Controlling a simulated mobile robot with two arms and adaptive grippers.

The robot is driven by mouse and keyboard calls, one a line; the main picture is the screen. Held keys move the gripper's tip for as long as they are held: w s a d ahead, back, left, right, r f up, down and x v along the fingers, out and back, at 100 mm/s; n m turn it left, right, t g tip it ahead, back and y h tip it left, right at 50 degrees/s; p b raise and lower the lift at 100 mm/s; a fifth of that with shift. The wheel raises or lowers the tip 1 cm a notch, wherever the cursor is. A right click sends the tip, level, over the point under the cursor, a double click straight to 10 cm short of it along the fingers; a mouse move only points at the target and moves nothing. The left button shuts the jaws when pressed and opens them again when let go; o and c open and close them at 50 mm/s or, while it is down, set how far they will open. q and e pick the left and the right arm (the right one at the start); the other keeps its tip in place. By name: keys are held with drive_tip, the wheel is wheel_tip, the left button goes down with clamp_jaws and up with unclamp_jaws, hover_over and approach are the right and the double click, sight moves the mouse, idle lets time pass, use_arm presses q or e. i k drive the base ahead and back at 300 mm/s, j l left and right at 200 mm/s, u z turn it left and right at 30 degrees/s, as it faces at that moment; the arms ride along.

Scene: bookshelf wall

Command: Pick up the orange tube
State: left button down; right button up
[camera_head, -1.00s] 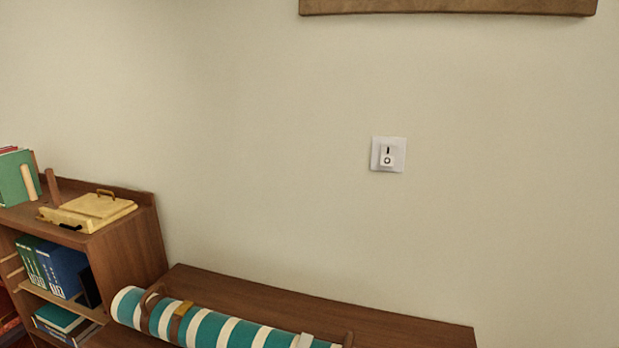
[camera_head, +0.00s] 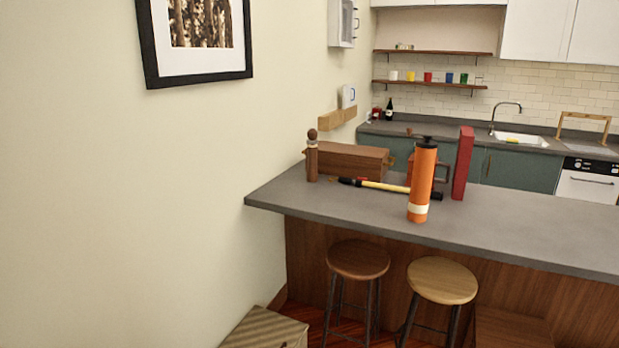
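The orange tube (camera_head: 423,180) stands upright on the grey counter (camera_head: 330,204), near its front edge. It has a black cap on top and a pale band near its base. A yellow and black tool (camera_head: 385,186) lies on the counter behind and to the left of it. Neither of my grippers is in view.
A red block (camera_head: 462,163) stands just right of the tube. A wooden box (camera_head: 345,160) and a wooden peg-like figure (camera_head: 312,158) are to the left. Two stools (camera_head: 358,260) (camera_head: 442,281) stand before the counter. A striped box (camera_head: 266,328) is on the floor.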

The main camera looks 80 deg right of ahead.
sight(424, 159)
drive_tip(key=z, duration=3.25)
drive_tip(key=i+u, duration=0.1)
drive_tip(key=i, duration=0.45)
